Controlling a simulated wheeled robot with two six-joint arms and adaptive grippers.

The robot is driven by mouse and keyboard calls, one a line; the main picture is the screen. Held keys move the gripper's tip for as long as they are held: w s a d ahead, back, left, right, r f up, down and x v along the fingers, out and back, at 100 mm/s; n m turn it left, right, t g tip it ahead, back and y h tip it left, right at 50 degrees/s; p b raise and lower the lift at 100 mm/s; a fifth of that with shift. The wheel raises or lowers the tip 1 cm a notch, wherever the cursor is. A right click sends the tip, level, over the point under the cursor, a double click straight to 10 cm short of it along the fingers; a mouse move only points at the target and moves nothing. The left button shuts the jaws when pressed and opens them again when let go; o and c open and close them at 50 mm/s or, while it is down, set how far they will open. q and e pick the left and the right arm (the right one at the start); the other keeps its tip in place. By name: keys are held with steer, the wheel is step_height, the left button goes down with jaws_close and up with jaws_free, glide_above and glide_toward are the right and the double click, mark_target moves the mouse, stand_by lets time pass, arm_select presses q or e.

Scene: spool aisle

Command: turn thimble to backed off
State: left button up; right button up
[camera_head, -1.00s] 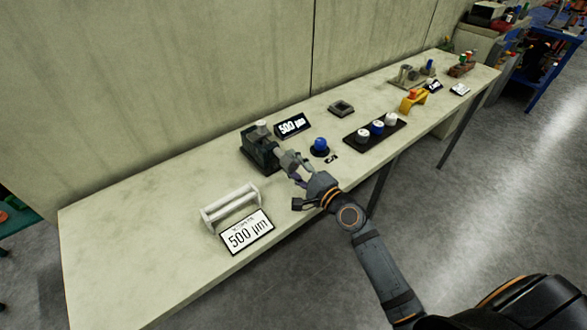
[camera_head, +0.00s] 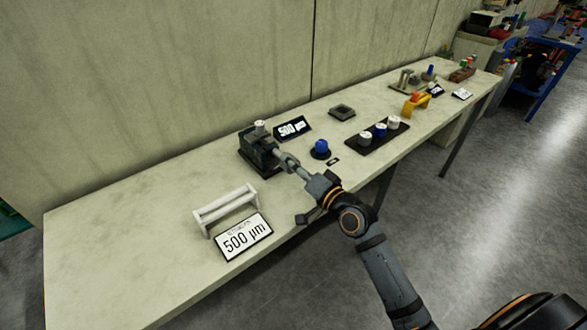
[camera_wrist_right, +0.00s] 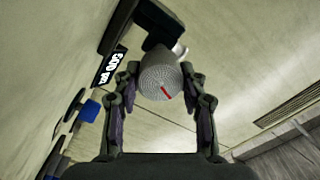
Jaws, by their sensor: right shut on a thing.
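A dark micrometer block (camera_head: 257,154) with a pale knob on top stands on the bench. The thimble, a grey knurled cylinder (camera_wrist_right: 160,78), faces me in the right wrist view, with a red line on its end pointing to the lower right. My right gripper (camera_head: 287,162) reaches it from the front right and is shut on it, one finger on each side in the wrist view. In the head view the fingers hide most of the thimble. A black display (camera_head: 292,127) behind reads 500 µm. The left gripper is not in view.
A white sign (camera_head: 243,237) reading 500 µm lies near a pale roller stand (camera_head: 225,209). A blue knob (camera_head: 321,147) stands right of my gripper, near a black strip (camera_head: 361,146) with several knobs. The bench's left end is clear.

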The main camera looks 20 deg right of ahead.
mark_target(294, 159)
steer(key=shift+f+n, duration=0.15)
steer(key=shift+n, duration=0.35)
steer(key=o, duration=1.1)
steer(key=shift+o, duration=0.2)
step_height(294, 159, up, 10)
steer(key=shift+s+a+f, duration=0.1)
steer(key=shift+s, duration=0.05)
steer(key=shift+r, duration=0.25)
steer(key=shift+f, duration=0.15)
